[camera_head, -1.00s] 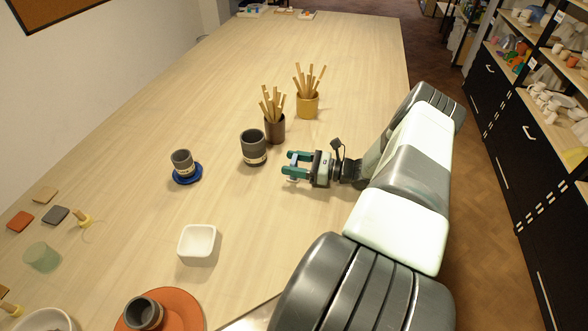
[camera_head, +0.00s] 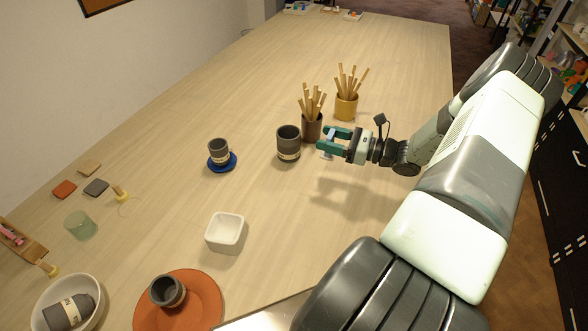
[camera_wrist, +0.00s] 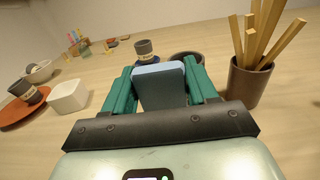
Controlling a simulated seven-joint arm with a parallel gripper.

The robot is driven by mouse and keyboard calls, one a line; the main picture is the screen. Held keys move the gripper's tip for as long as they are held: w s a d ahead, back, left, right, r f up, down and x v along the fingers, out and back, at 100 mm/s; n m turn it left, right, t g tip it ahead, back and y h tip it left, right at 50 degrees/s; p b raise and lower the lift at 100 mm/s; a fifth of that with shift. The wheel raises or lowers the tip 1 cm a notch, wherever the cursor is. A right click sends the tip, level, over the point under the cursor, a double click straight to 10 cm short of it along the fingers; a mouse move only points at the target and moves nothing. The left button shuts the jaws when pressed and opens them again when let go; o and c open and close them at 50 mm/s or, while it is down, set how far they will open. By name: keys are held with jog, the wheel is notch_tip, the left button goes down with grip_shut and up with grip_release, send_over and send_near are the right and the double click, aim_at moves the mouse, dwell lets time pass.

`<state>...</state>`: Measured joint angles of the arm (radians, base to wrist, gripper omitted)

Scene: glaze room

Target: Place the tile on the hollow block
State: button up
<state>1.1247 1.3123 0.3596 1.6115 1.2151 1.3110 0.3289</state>
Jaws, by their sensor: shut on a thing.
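My gripper (camera_head: 328,143) is shut on a light blue tile, seen between the green fingers in the wrist view (camera_wrist: 160,84). I cannot pick out a hollow block for certain. A white square hollow vessel (camera_head: 225,231) stands on the table, nearer and to the left; it also shows in the wrist view (camera_wrist: 68,97).
Brown (camera_head: 311,126) and yellow (camera_head: 346,106) pots with wooden sticks stand behind my gripper. A grey cup (camera_head: 218,150) stands on a blue saucer (camera_head: 222,166). An orange plate (camera_head: 205,305) is at the front, with small tiles (camera_head: 96,187) at left. The table's middle is fairly clear.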

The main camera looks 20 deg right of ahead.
jog(key=shift+r, duration=0.25)
jog(key=shift+a+r, duration=0.1)
jog(key=shift+a, duration=0.15)
jog(key=s+a+r+n+g+y, duration=0.2)
jog(key=s+a+n+g, duration=0.15)
jog(key=a, duration=0.65)
jog(key=s+a+r+n+g+y, duration=0.1)
jog(key=s+a+r+n+g, duration=0.2)
jog(key=a, duration=0.8)
jog(key=s+a+r+n+g+y, duration=0.1)
jog(key=s+a+n+g+y, duration=0.3)
jog(key=a, duration=0.6)
jog(key=m+g+h, duration=0.2)
send_over(225, 227)
jog(key=shift+f, duration=4.95)
jog(key=shift+f, duration=0.1)
jog(key=o, duration=1.1)
